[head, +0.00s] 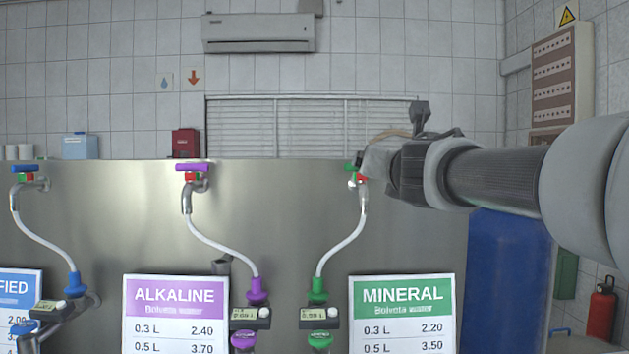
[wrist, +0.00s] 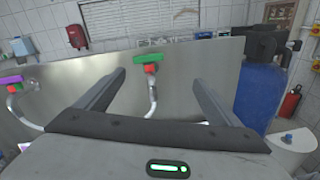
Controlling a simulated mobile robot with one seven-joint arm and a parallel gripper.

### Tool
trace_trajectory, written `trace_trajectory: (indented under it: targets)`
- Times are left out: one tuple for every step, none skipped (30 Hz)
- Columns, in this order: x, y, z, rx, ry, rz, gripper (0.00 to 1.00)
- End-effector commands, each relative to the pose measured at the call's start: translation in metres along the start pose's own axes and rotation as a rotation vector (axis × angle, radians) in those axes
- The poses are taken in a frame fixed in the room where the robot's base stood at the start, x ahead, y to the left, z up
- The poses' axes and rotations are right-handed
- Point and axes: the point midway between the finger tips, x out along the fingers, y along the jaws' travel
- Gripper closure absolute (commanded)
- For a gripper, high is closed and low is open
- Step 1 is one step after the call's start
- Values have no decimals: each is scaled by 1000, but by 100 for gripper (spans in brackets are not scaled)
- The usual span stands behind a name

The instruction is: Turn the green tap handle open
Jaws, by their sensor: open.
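The green tap handle (wrist: 148,57) shows in the wrist view as a green bar on a red hub, atop a metal tap with a white hose. In the head view only a bit of the green handle (head: 349,167) shows, with my gripper in front of the rest. My gripper (wrist: 158,80) is open and empty. In the wrist view its two fingers point toward the tap, with the handle between them and a little beyond their tips. I cannot tell whether they touch it.
A purple tap handle (head: 192,167) and a blue tap handle (head: 25,168) stand to the left on the steel panel (head: 110,220). A green MINERAL sign (head: 401,300) is below the tap. A blue tank (head: 508,262) stands at the right. A red box (head: 185,142) is behind the panel.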

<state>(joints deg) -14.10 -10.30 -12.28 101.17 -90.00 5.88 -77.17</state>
Motion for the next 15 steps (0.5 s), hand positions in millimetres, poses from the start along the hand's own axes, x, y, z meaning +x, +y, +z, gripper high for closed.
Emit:
trace_trajectory:
  targets:
    - [7, 9, -3, -99, -5, 29, 12]
    - [10, 13, -2, -150, -8, 42, 12]
    - [13, 18, -2, -201, -11, 57, 12]
    - [14, 20, -2, -227, -12, 63, 12]
    - [16, 21, -1, -248, -13, 67, 12]
    - [18, 23, -1, -262, -14, 71, 12]
    - [21, 23, -1, -267, -14, 72, 12]
    - [23, 23, -1, -268, -13, 72, 12]
    - [28, 24, 0, -268, -13, 72, 12]
    - [32, 24, -1, -267, -13, 71, 12]
    - [37, 24, -1, -267, -12, 71, 12]
    - [44, 25, -2, -267, -12, 70, 12]
    - [50, 25, -2, -267, -12, 70, 12]
    - [57, 25, -1, -266, -12, 69, 12]
    - [65, 26, -1, -265, -12, 69, 12]
